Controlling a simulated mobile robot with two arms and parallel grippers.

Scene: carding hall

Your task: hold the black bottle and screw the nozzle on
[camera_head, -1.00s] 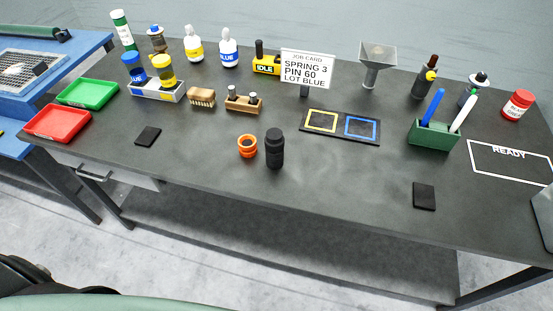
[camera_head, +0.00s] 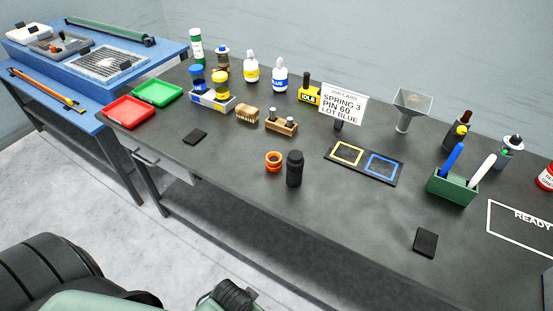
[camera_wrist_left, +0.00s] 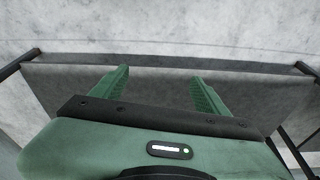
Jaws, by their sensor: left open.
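A black bottle (camera_head: 294,168) stands upright near the front middle of the dark workbench. An orange hollow ring-like piece (camera_head: 273,161) sits just left of it, apart from it; I cannot tell for certain that it is the nozzle. My left gripper (camera_wrist_left: 160,73) shows in the left wrist view, with its two green fingers spread and nothing between them. It points at a grey shelf-like surface and pale floor, away from the bottle. My right gripper is not in view.
A black pad (camera_head: 195,137) and another pad (camera_head: 425,242) lie on the workbench (camera_head: 235,168). Red (camera_head: 131,112) and green (camera_head: 158,93) trays are left.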

